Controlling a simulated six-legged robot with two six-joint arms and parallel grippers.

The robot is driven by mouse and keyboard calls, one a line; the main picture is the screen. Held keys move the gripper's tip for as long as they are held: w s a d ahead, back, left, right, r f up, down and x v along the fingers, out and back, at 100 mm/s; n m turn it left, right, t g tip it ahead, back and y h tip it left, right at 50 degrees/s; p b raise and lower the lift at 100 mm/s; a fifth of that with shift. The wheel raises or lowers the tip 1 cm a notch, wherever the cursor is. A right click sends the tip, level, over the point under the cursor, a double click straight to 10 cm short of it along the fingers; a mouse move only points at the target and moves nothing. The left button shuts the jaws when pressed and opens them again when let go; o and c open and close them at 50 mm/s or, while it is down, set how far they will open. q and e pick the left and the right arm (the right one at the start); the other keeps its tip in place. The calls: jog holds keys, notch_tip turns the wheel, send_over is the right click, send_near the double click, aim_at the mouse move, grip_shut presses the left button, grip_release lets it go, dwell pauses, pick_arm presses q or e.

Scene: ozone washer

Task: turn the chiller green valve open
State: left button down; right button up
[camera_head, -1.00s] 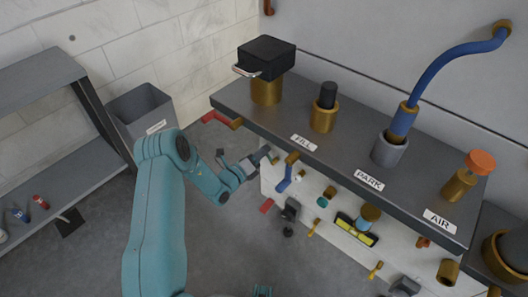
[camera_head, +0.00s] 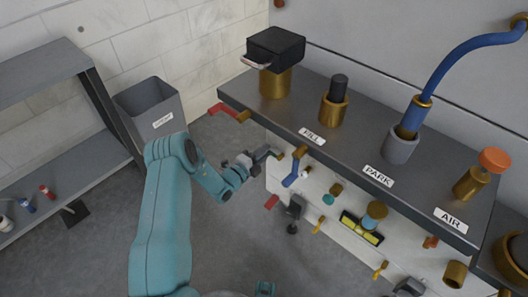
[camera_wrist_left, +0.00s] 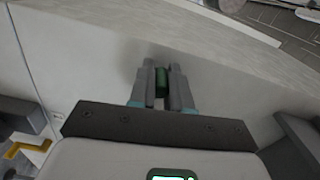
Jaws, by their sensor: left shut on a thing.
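The green valve (camera_wrist_left: 162,82) shows in the left wrist view as a dark green piece between the two grey fingers of my left gripper (camera_wrist_left: 161,90). The fingers are shut on it, close to the pale panel. In the head view my left gripper (camera_head: 262,157) is at the left end of the panel, below the front edge of the dark shelf. The valve cannot be made out there; its turn angle is unclear.
The dark shelf (camera_head: 290,118) carries brass fittings and labels. The pale panel (camera_head: 280,187) below it has a blue handle (camera_head: 291,177), a black knob and a yellow gauge (camera_head: 362,229). A grey bin (camera_head: 150,110) and shelving stand left. Open floor lies below.

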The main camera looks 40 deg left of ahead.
pick_arm(q)
jog(key=shift+d+f+n, duration=0.1)
jog(key=shift+f+n, duration=0.05)
jog(key=shift+n, duration=0.15)
dwell(0.4)
jog(key=c, duration=1.1)
grip_release()
jog(key=s+p, duration=0.1)
jog(key=s, duration=0.4)
jog(key=s+a+p, duration=0.1)
jog(key=s, duration=0.5)
jog(key=s+p, duration=0.2)
jog(key=s, duration=0.3)
jog(key=shift+s+a, duration=0.15)
jog(key=shift+a, duration=0.05)
jog(key=shift+s, duration=0.1)
